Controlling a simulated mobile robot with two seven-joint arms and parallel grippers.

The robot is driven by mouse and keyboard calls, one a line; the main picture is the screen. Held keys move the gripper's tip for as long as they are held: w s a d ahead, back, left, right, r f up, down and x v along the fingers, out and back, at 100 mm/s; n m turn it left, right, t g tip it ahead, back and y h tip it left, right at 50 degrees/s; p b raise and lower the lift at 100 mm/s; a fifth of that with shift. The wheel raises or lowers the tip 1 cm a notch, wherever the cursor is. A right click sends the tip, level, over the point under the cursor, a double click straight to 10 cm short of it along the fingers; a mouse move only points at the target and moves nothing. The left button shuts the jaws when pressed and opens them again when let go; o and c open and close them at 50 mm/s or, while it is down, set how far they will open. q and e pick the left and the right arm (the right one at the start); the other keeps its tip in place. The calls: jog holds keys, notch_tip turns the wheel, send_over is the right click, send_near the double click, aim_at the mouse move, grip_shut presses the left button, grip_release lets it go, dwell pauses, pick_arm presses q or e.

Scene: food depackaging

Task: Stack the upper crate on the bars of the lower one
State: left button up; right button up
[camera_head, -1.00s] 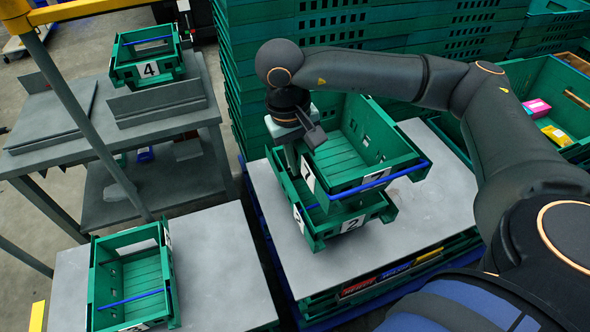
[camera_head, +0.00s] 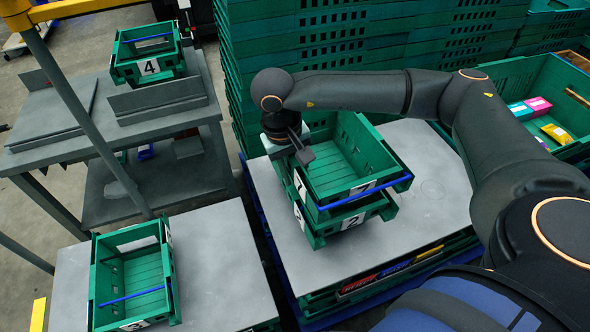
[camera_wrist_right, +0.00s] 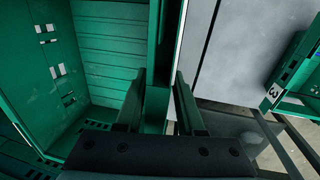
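My right gripper (camera_head: 303,150) is at the upper crate's left wall. In the right wrist view its fingers (camera_wrist_right: 158,100) stand on both sides of that wall, shut on it. My left gripper is not in view.
The grey table top (camera_head: 430,205) is bare right of the stack. Crate 3 (camera_head: 172,285) stands on the lower-left table, and crate 4 (camera_head: 120,75) on the rear-left one. Tall green crate stacks (camera_head: 235,80) rise behind. A crate with small boxes (camera_head: 538,104) is at right.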

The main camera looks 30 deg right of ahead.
jog(key=shift+o, duration=1.3)
jog(key=shift+r, duration=0.1)
jog(key=shift+r+p, duration=0.2)
jog(key=shift+p, duration=0.1)
notch_tip(320, 180, up, 12)
jog(key=a, duration=0.2)
jog(key=shift+w+f, duration=0.15)
jog(key=shift+w, duration=0.05)
